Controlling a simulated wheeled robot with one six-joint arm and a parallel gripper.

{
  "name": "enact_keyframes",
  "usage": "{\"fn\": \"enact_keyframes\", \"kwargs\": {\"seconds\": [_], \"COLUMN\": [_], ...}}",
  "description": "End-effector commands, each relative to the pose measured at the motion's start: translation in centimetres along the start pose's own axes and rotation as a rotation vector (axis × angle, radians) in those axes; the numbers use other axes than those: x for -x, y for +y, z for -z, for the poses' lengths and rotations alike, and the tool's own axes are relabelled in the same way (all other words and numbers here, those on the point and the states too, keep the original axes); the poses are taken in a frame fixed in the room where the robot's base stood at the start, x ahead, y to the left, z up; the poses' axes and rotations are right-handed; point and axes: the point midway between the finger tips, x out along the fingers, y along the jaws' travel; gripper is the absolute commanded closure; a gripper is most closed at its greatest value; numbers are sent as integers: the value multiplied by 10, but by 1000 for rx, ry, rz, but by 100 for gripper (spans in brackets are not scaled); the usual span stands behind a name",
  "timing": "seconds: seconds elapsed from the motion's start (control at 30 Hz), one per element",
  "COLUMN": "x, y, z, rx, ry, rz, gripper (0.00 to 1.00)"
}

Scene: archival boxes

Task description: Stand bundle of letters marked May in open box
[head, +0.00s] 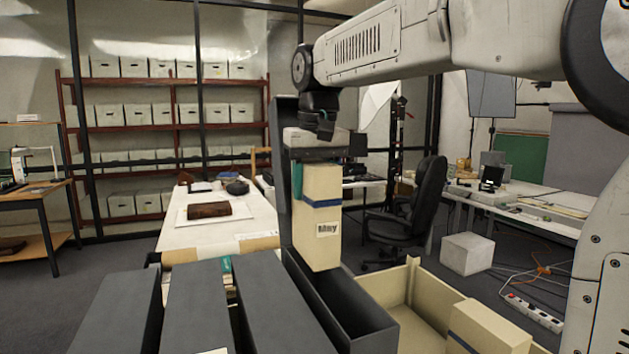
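The bundle of letters marked May (320,250) is a tall cream block with a blue band and a label. It hangs upright below my gripper (316,172), which is shut on its top end; a teal finger pad shows at its left side. The open box (372,328) is dark grey, narrow and long, with its lid (279,140) raised at the far end. The bundle's lower end overlaps the far part of the box's opening. I cannot tell whether it is above the rim or slightly inside. The box floor is hidden.
Closed dark grey boxes (205,305) stand left of the open box. A cream tray (412,290) on the right holds another blue-banded bundle (488,328). Behind are a white table (180,235), a black chair (425,205) and shelves of white boxes (160,130).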

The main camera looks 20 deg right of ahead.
Motion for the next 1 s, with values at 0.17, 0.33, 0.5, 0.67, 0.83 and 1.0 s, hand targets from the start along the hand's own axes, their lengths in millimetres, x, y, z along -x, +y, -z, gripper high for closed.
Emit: {"fn": "enact_keyframes", "kwargs": {"seconds": [0.17,0.33,0.5,0.67,0.83,1.0], "x": [-6,-11,-17,-23,-28,-34], "y": [0,0,0,0,0,0], "z": [-1,-2,-2,-3,-4,-4], "rx": [0,0,0,0,0,0], "ry": [1,1,0,1,1,1], "rz": [0,0,0,0,0,0], "gripper": [100,100,100,100,100,100]}}
